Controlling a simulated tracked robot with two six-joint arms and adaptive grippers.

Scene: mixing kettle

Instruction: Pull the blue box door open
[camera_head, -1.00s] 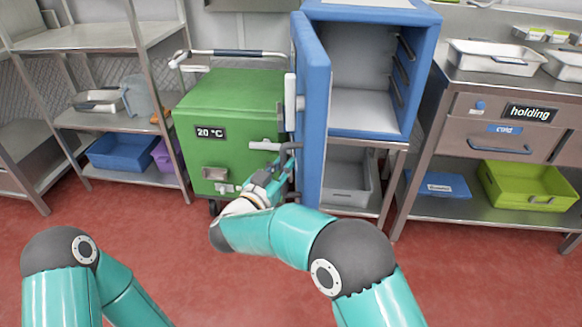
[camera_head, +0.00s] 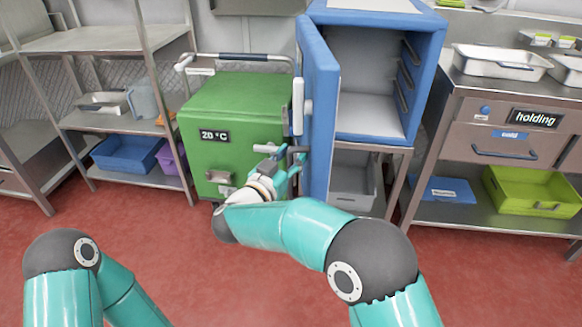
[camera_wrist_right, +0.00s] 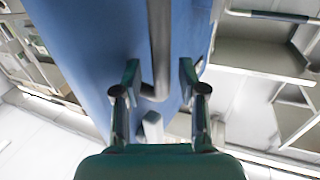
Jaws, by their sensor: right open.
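The blue box (camera_head: 426,75) stands open-fronted on a steel stand, its grey interior empty with side rails. Its blue door (camera_head: 320,110) is swung out on the left side, pointing towards me. A pale latch piece (camera_head: 298,105) sits on the door's outer edge. My right gripper (camera_head: 286,153) is at the door's left face, low down. In the right wrist view my right gripper (camera_wrist_right: 160,80) is open, with the door's grey bar handle (camera_wrist_right: 160,45) between its fingers. I cannot tell whether they touch it. My left gripper is out of view; only my left arm shows.
A green cabinet (camera_head: 235,110) marked 20 °C stands close left of the door, behind my right gripper. A steel shelf (camera_head: 110,120) is at left and a steel counter (camera_head: 500,92) at right. The red floor (camera_head: 200,275) in front is clear.

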